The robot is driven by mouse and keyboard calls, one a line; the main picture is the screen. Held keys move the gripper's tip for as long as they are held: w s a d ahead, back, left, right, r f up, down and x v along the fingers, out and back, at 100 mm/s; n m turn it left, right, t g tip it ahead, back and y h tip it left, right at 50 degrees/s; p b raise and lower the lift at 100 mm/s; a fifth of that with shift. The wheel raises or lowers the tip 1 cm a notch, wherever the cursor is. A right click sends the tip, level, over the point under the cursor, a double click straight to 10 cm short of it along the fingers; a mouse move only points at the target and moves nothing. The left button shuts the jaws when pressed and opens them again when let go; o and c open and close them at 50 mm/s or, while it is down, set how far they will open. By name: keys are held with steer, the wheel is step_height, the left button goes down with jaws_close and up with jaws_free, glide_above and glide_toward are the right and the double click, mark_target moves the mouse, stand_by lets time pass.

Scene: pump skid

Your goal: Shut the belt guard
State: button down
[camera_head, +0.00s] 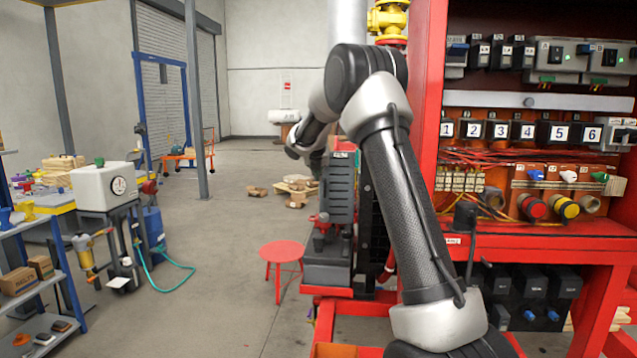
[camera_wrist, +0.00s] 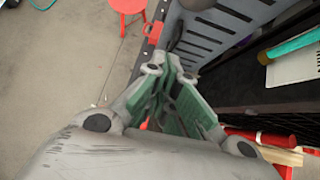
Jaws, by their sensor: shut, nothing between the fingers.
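The belt guard looks to be the grey slotted panel (camera_head: 341,188) left of the red skid frame, partly behind my arm. In the wrist view the slotted grey panel (camera_wrist: 222,32) runs across the top, beyond my fingertips. A dark space opens to its right, so it appears to stand away from the frame. How far it is swung is hard to tell. My gripper (camera_wrist: 171,72) is shut and empty, its green-padded fingers pointing toward the panel's near edge. Whether they touch it is unclear. In the head view my gripper is hidden.
A red stool (camera_head: 281,262) stands on the floor left of the skid. The red control cabinet (camera_head: 545,240) with switches is close on the right. A teal cylinder (camera_wrist: 292,44) and a white sheet (camera_wrist: 295,63) lie right of the panel.

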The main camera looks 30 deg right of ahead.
glide_toward(320, 187)
step_height(320, 187, down, 3)
steer(key=shift+w+d+f, duration=0.1)
steer(key=shift+w+d, duration=0.25)
steer(key=shift+w, duration=0.35)
steer(key=shift+w+d+f, duration=0.15)
steer(key=shift+w+d, duration=0.25)
steer(key=shift+w, duration=0.3)
